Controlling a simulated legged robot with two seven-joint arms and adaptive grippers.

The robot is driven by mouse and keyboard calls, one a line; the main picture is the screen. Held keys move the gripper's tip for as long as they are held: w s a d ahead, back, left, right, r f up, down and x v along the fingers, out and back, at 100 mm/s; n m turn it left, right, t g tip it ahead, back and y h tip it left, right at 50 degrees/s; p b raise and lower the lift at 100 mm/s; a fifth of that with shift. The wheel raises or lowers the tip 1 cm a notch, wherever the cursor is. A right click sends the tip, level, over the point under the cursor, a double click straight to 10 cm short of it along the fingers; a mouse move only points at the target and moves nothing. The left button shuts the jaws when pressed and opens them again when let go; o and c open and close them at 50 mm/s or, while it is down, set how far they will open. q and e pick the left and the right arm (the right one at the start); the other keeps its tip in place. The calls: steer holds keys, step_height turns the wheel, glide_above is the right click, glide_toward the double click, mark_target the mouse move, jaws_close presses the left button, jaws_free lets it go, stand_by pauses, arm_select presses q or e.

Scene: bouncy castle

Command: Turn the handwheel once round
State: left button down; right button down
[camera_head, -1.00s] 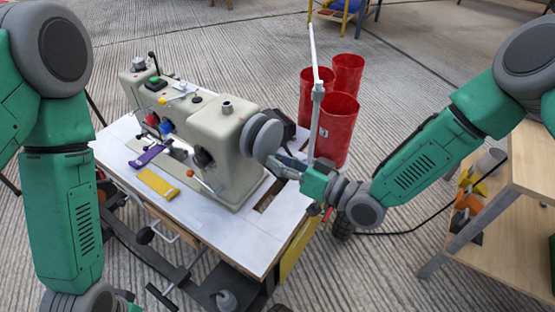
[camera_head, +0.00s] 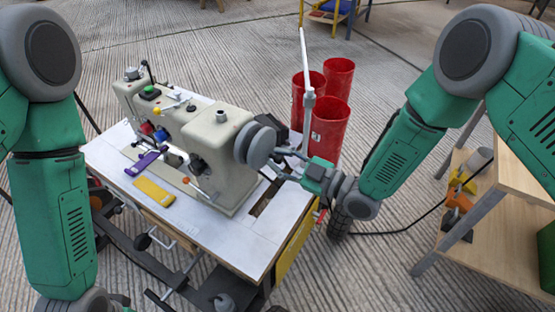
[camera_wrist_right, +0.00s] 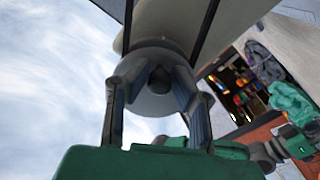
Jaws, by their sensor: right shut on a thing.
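The handwheel (camera_head: 257,146) is a grey, double-disc wheel on the right end of the beige sewing machine (camera_head: 190,140). My right gripper (camera_head: 279,164) comes in from the right and is shut on the handwheel's edge. In the right wrist view its two fingers (camera_wrist_right: 155,88) lie on either side of the rounded grey wheel (camera_wrist_right: 158,58). The exact contact points are partly hidden by the fingers.
A thin white upright pole (camera_head: 307,90) stands close behind my right gripper. Red bins (camera_head: 329,130) are beyond it. A wooden shelf (camera_head: 510,235) is at right.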

steer(key=n, duration=0.2)
steer(key=shift+w+d+r+n+p, duration=0.1)
steer(key=shift+w+d+n+p, duration=0.1)
steer(key=shift+w+n+p, duration=0.15)
steer(key=shift+w+d+r+n+p, duration=0.15)
steer(key=shift+r+n+p, duration=0.1)
steer(key=shift+n, duration=0.65)
steer(key=shift+w+d+r+n+p, duration=0.1)
steer(key=shift+r+n, duration=0.1)
steer(key=shift+n, duration=0.65)
steer(key=c, duration=1.4)
jaws_free()
steer(key=shift+w+a, duration=0.1)
steer(key=v, duration=1.2)
